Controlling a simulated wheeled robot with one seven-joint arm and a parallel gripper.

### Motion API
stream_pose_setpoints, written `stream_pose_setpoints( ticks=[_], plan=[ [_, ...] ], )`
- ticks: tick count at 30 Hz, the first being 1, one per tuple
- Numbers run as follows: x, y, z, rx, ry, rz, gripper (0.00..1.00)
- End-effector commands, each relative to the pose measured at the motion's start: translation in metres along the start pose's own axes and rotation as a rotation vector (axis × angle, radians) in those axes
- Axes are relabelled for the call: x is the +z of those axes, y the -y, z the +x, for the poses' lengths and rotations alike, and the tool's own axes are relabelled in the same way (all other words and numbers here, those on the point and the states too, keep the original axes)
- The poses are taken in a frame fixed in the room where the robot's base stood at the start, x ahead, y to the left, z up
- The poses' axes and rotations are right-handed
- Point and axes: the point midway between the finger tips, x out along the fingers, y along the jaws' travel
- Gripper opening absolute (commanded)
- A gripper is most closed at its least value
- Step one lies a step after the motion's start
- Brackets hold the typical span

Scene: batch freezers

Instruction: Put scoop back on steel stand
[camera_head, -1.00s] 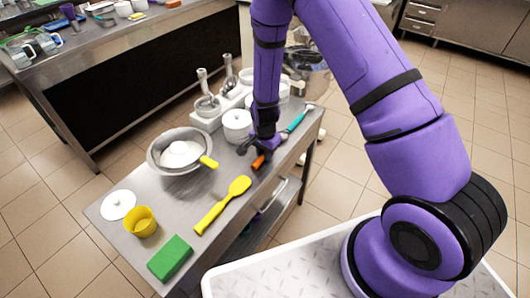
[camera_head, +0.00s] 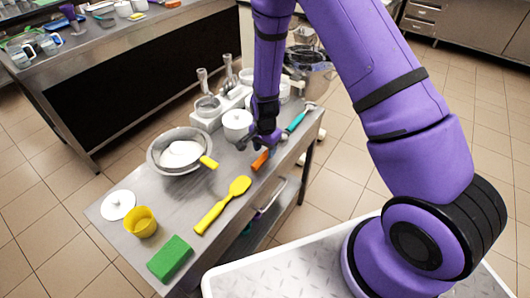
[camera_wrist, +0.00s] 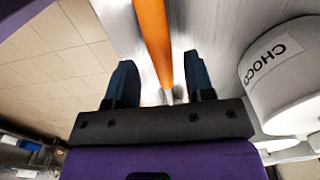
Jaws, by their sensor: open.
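An orange handle (camera_head: 260,160), which appears to belong to the scoop, lies along the right edge of the steel table; its far end is hidden by my gripper in the head view. My gripper (camera_head: 258,139) is low over the table beside it. In the wrist view, my gripper (camera_wrist: 160,82) is open, and the orange handle (camera_wrist: 153,40) runs lengthwise into the gap between the fingers, with space on both sides. A pale block holding upright metal utensils (camera_head: 222,108) stands behind; I cannot tell whether it is the steel stand.
A white lidded pot (camera_head: 237,124) stands close to my gripper; its "CHOCO" label (camera_wrist: 272,60) shows in the wrist view. A teal-handled tool (camera_head: 298,121) lies beyond. A steel bowl (camera_head: 160,165), yellow spatula (camera_head: 222,205), yellow cup (camera_head: 141,222) and green block (camera_head: 170,258) sit nearer.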

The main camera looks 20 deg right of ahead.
Motion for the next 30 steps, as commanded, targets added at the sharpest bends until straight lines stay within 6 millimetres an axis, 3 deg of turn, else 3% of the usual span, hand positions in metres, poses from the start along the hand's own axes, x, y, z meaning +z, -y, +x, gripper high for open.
stream_pose_setpoints(
  ticks=[13, 18, 26, 30],
  plan=[
    [0.000, 0.001, -0.078, -0.004, -0.002, -0.001, 0.49],
    [0.000, 0.001, -0.094, -0.002, -0.001, -0.001, 0.49],
    [0.000, 0.000, -0.100, -0.002, 0.000, -0.002, 0.49],
    [-0.001, -0.002, -0.121, -0.023, 0.000, -0.030, 0.49]
  ],
)
